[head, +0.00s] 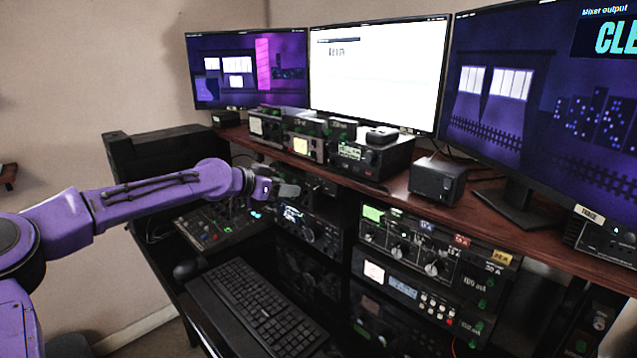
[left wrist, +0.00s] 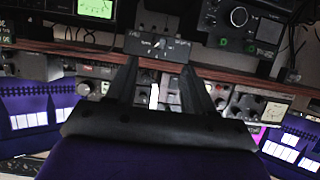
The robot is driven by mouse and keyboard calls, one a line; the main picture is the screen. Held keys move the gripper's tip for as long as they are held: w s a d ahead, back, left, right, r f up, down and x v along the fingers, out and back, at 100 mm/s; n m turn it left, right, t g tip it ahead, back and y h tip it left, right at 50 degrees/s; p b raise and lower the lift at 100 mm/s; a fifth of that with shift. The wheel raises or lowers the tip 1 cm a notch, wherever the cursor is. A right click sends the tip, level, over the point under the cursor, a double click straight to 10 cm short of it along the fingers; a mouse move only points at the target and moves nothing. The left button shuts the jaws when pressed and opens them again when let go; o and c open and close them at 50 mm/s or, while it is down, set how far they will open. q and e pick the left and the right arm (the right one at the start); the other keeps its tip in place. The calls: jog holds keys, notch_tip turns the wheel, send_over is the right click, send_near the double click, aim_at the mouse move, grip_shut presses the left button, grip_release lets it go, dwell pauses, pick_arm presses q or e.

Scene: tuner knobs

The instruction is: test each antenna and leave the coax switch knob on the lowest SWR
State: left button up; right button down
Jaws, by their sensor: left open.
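My left gripper (head: 285,189) is held in front of the gear below the desk's upper shelf. In the left wrist view its two dark fingers (left wrist: 159,66) are apart, with nothing gripped between them. Just beyond the fingertips, a small dark box with a pointer knob (left wrist: 157,46) sits at the shelf edge; it looks like the coax switch. Its labels are too small to read. A lit green display (left wrist: 95,8) shows beside it, but I cannot read an SWR value. A tuner (head: 432,262) with several knobs and a green display stands below the shelf. My right gripper is out of view.
The wooden shelf (head: 523,239) carries several radios (head: 300,146) and a small black box (head: 437,180). Monitors stand behind, including a white-screened one (head: 375,75). A keyboard (head: 255,308) and mixer (head: 215,225) lie below my arm. Free room is left of the desk.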

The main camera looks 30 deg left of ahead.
aim_at(314, 189)
pick_arm(q)
jog(key=p+x, duration=0.1)
jog(key=x, duration=0.9)
jog(key=shift+r+p, duration=0.2)
jog(key=shift+p, duration=0.1)
grip_shut()
